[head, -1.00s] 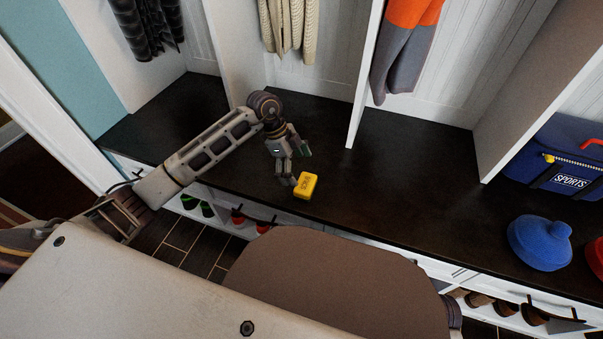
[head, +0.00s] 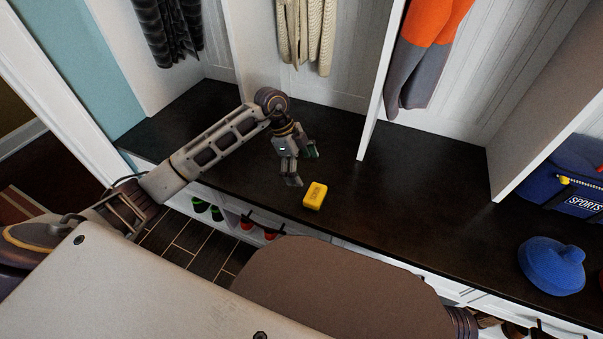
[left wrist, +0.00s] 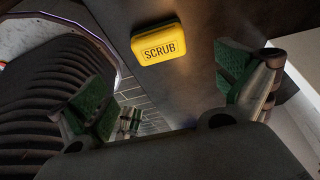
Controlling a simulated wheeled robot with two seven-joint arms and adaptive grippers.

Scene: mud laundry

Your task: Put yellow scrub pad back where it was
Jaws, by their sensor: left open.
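The yellow scrub pad (head: 315,196) lies on the dark bench top (head: 400,215), close to its front edge. In the left wrist view the pad (left wrist: 158,43) shows the word SCRUB and lies beyond the fingertips. My left gripper (head: 303,167) is open and empty, just left of and behind the pad in the head view, and apart from it. Its two green-padded fingers (left wrist: 160,85) are spread wide in the left wrist view.
A blue hat-like item (head: 552,267) and a blue sports bag (head: 570,185) are at the right on the bench. White dividers (head: 375,120) separate the cubbies, where clothes hang. Shoes (head: 205,208) sit on shelves below. The bench is clear around the pad.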

